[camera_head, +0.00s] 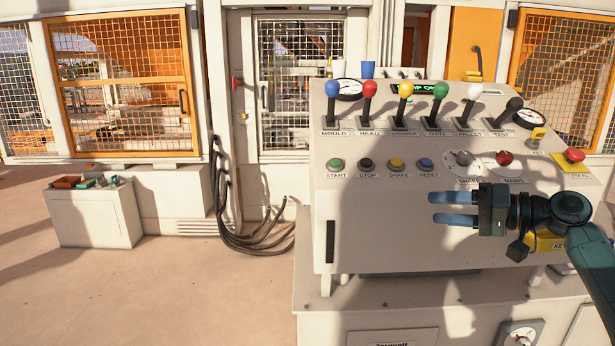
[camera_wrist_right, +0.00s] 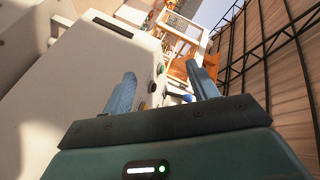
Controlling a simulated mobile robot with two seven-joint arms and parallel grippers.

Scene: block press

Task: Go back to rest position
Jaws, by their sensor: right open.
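My right gripper (camera_head: 455,208) is in front of the sloped face of the control console (camera_head: 350,220), below the row of buttons, with its fingers pointing left. Its two blue fingers are apart with nothing between them. In the right wrist view the open fingers (camera_wrist_right: 163,92) also show empty, with the console's side and some of its buttons beyond them. My right arm comes in from the right edge. My left gripper is not in either view.
The console carries several coloured levers (camera_head: 405,100), a row of push buttons (camera_head: 380,164) and a red emergency button (camera_head: 575,155). A low white box (camera_head: 95,215) with small parts stands at left. Black cables (camera_head: 255,240) hang to the floor. Open floor (camera_head: 150,295) lies at left.

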